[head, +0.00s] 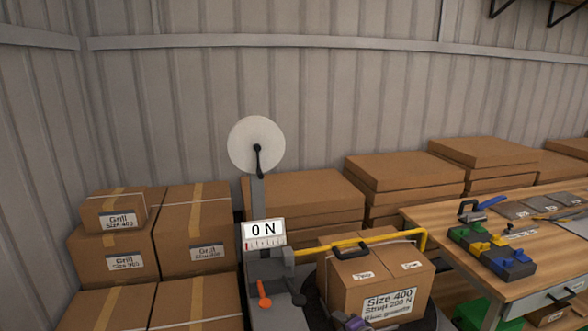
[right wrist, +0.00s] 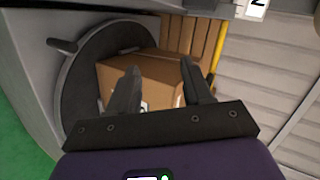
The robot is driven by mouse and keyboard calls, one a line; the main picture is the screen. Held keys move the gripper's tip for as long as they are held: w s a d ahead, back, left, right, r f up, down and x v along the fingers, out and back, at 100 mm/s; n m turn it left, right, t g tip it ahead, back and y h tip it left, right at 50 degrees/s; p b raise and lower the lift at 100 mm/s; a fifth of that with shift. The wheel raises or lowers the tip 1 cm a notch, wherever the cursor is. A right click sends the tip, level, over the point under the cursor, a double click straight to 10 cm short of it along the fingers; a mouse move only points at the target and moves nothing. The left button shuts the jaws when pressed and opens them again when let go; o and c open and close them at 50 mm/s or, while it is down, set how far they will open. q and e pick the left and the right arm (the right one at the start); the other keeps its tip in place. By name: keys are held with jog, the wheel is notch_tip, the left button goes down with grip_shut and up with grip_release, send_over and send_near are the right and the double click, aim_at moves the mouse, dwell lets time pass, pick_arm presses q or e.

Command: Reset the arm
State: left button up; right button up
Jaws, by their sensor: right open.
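The yellow arm (head: 370,240) reaches from the grey machine (head: 262,195) across the top of a cardboard box and bends down at its right end. A yellow bar, likely the same arm, shows in the right wrist view (right wrist: 218,55). The machine carries a white reel, a "0 N" display (head: 263,230) and an orange lever (head: 264,294). The box (head: 343,284), labelled Size 400, sits on a dark round plate (right wrist: 75,90). My right gripper (right wrist: 159,76) is open, its fingers in front of the box with nothing held. My left gripper is out of view.
Grill boxes (head: 124,252) are stacked at the left. Flat cartons (head: 405,175) stand along the back wall. A wooden workbench (head: 440,215) at the right holds coloured blocks (head: 490,250), a blue-handled tool and grey plates. Green floor (right wrist: 25,140) shows in the right wrist view.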

jog(key=s+a+f+n+g+b, duration=0.1)
jog(key=s+a+f+n+g, duration=0.2)
jog(key=s+f, duration=0.55)
jog(key=s+a+f+n+g, duration=0.2)
jog(key=s+a+f+g, duration=0.15)
jog(key=s+f, duration=0.55)
jog(key=s+d+f+n+g, duration=0.1)
jog(key=s+f+g, duration=0.1)
jog(key=s, duration=0.9)
jog(key=s+f+n+g+h+b, duration=0.1)
jog(key=s+f, duration=0.3)
jog(key=s, duration=0.7)
jog(key=shift+s+d+n+g, duration=0.2)
jog(key=shift+d+n+g, duration=0.15)
jog(key=shift+n+g, duration=0.25)
